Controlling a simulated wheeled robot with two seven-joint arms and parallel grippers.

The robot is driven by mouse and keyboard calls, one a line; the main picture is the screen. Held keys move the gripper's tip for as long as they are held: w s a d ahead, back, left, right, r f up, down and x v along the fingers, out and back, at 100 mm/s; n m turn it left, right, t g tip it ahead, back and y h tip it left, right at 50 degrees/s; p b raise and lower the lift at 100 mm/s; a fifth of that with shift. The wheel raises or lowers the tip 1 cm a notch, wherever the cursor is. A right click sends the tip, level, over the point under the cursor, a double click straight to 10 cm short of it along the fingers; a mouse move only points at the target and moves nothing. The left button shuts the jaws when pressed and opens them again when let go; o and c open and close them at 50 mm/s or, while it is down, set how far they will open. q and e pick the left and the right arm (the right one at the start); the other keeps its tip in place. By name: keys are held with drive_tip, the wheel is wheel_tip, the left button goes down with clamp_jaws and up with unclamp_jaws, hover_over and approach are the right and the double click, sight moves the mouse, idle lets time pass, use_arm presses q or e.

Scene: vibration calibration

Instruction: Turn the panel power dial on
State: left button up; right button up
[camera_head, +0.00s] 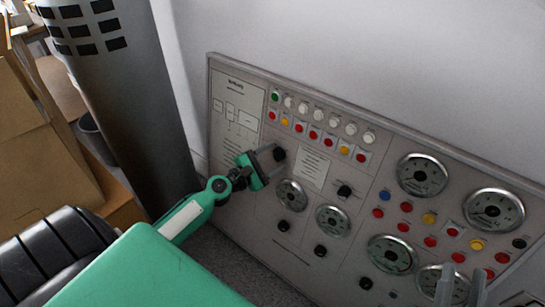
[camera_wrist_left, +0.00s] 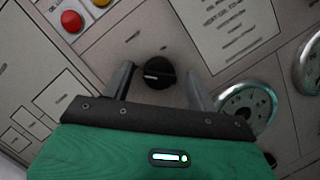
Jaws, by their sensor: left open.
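The panel power dial is most likely the black round knob (camera_head: 279,154) on the upper left part of the grey control panel (camera_head: 232,172). In the left wrist view this knob (camera_wrist_left: 158,73) shows a raised bar with a pale mark pointing left. My left gripper (camera_head: 274,158) is at the knob, its jaws open. In the wrist view the fingers (camera_wrist_left: 162,72) stand on either side of the knob, with a visible gap on each side. My right gripper (camera_head: 462,272) shows at the bottom right, two grey fingers apart in front of the panel's lower gauges.
Several round gauges (camera_head: 422,175) and coloured buttons (camera_head: 361,158) cover the panel. Other black knobs (camera_head: 344,191) sit nearby. A dark grey perforated column (camera_head: 120,110) stands left of the panel, with cardboard boxes (camera_head: 50,165) beyond it.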

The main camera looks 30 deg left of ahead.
use_arm(q)
drive_tip(key=shift+w, duration=0.15)
drive_tip(key=shift+c, duration=0.5)
drive_tip(key=c, duration=0.9)
